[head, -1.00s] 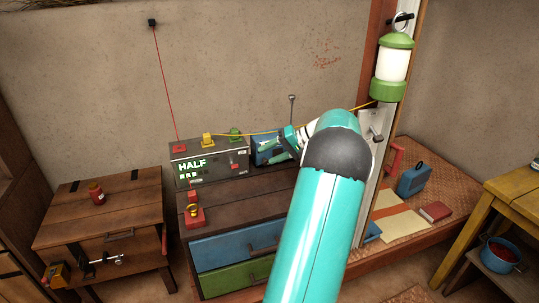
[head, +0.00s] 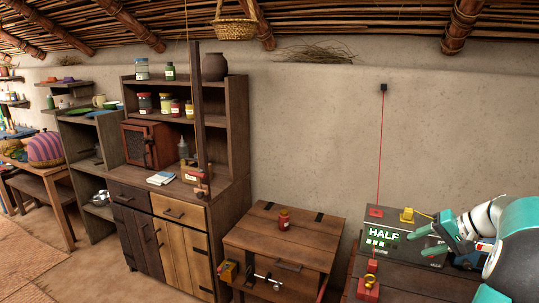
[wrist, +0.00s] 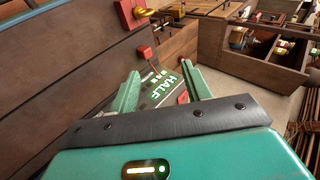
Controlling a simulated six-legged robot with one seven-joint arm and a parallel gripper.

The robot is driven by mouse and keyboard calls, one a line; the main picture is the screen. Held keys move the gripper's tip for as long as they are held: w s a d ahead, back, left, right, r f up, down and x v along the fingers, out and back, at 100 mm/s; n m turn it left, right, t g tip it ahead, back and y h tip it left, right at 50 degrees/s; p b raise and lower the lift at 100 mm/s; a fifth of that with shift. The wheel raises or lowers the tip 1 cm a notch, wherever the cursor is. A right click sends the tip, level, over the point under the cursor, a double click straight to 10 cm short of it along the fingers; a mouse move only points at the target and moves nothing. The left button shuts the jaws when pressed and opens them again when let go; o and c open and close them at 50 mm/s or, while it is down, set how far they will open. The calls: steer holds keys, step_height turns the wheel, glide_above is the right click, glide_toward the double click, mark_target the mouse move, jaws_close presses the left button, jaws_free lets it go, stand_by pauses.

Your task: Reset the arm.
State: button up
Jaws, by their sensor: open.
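My gripper (head: 420,243) is at the right edge of the head view, in front of the grey box (head: 376,253) whose display reads HALF. Its two green fingers are apart, with nothing between them. My teal arm covers the lower right corner and hides what lies behind it. In the wrist view the open fingers (wrist: 162,84) frame the grey box (wrist: 150,101), tilted in the picture, beyond the fingertips. I cannot tell how far the fingertips are from the box.
A red cable runs from a black wall fitting (head: 384,87) to a red plug (head: 376,211) on the box; a yellow plug (head: 407,214) sits beside it. A tall shelf unit (head: 237,130) stands left. Floor at lower left is clear.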

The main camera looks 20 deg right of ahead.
steer(key=w+a+r+n+g+h, duration=0.1)
steer(key=w+a+r+n+g, duration=0.1)
steer(key=a, duration=1.1)
steer(key=w+a+r+n+g+h, duration=0.1)
steer(key=w+a+r+n+g, duration=0.1)
steer(key=a, duration=1)
steer(key=s+a+f+n+t+h, duration=0.1)
steer(key=s+a+n, duration=0.1)
steer(key=s+a, duration=0.4)
steer(key=s+a+f+n+h, duration=0.1)
steer(key=s+a+n, duration=0.2)
steer(key=a, duration=1.1)
steer(key=s, duration=0.3)
steer(key=shift+s+t, duration=0.25)
steer(key=shift+t, duration=0.15)
steer(key=shift+a, duration=0.1)
steer(key=shift+c, duration=1.3)
steer(key=shift+d, duration=0.2)
